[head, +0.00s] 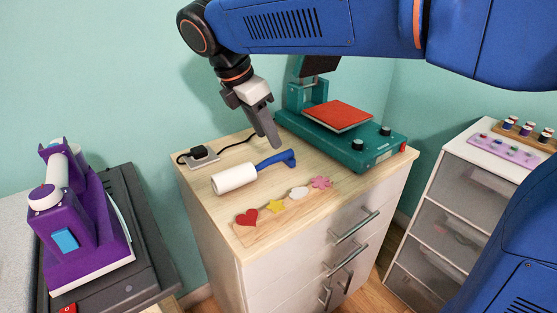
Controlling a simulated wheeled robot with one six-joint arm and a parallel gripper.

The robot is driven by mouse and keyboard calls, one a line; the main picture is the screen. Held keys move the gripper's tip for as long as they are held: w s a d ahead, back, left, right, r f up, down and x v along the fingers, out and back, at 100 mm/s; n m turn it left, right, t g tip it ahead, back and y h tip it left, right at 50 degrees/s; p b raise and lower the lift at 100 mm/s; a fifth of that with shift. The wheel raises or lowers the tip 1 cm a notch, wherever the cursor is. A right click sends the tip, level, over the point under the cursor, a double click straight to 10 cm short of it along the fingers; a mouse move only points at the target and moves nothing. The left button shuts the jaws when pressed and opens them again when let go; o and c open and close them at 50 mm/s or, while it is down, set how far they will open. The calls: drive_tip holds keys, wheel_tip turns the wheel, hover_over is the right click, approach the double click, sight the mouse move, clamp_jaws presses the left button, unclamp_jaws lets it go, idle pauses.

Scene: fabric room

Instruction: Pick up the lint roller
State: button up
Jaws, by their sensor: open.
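The lint roller lies on the wooden top of a white cabinet in the head view. It has a white roll (234,178) at the left and a blue handle (278,158) that runs to the right and back. My gripper (276,142) points down just above and behind the handle, close to it in the picture. It is open and holds nothing. The gap between its fingers is hard to see from this side, and I cannot tell whether a finger touches the handle.
A teal heat press (357,148) with a red pad stands right of my gripper. A black plug (199,153) with a cord lies behind the roll. A strip with a heart (247,217) and other shapes lies in front. A purple machine (85,225) stands at left, white drawers (437,190) at right.

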sight(279, 154)
drive_tip(key=shift+x, duration=4.3)
drive_tip(key=shift+d, duration=0.15)
drive_tip(key=shift+c, duration=0.3)
drive_tip(key=c, duration=0.7)
